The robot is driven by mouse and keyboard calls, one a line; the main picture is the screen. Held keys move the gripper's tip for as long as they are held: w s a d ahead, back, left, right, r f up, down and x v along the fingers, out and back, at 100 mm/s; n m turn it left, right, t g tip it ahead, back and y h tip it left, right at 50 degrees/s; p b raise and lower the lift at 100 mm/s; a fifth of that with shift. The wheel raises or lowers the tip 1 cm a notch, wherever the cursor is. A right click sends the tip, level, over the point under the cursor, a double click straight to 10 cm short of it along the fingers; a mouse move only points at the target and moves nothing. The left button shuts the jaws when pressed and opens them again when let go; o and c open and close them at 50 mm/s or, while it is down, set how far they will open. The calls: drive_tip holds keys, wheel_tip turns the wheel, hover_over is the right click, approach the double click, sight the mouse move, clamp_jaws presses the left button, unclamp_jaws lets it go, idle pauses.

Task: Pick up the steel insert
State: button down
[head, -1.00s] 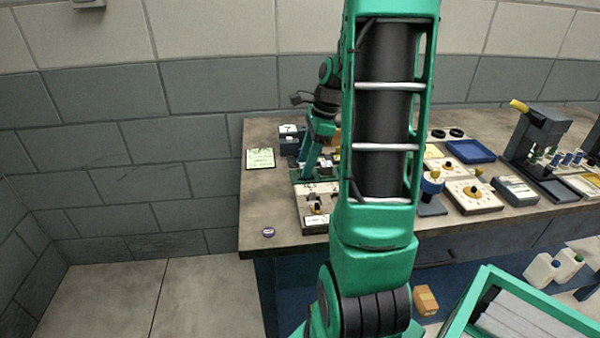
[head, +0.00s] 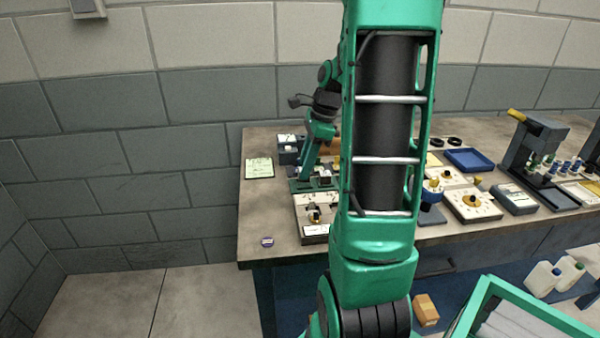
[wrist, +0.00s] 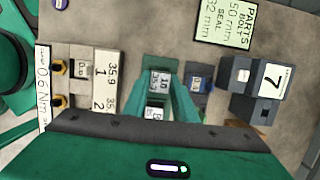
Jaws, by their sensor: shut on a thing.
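My gripper (wrist: 162,98) is shut in the wrist view, its two green fingers on either side of a small grey labelled block, which I take to be the steel insert (wrist: 155,109). The fingers cover its sides. A second small label (wrist: 160,80) shows just beyond it, between the fingertips. In the head view my gripper (head: 315,182) is low over the left part of the workbench, and the insert is too small and hidden to make out there. I cannot tell whether the insert is clear of its support.
A dark block marked 7 (wrist: 268,83) and a smaller blue-grey block (wrist: 198,87) stand right of the fingers. A pale numbered panel (wrist: 106,80) is on the left. A parts note (head: 260,168) lies on the workbench (head: 262,205). A blue tray (head: 470,160) is farther right.

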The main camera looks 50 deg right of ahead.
drive_tip(key=r, duration=0.2)
drive_tip(key=shift+s+a+r, duration=0.1)
drive_tip(key=shift+a+r, duration=0.2)
drive_tip(key=shift+r, duration=0.1)
drive_tip(key=s+a+r, duration=0.4)
drive_tip(key=a+r, duration=0.2)
drive_tip(key=a, duration=0.4)
drive_tip(key=shift+s+r, duration=0.2)
drive_tip(key=shift+s, duration=0.2)
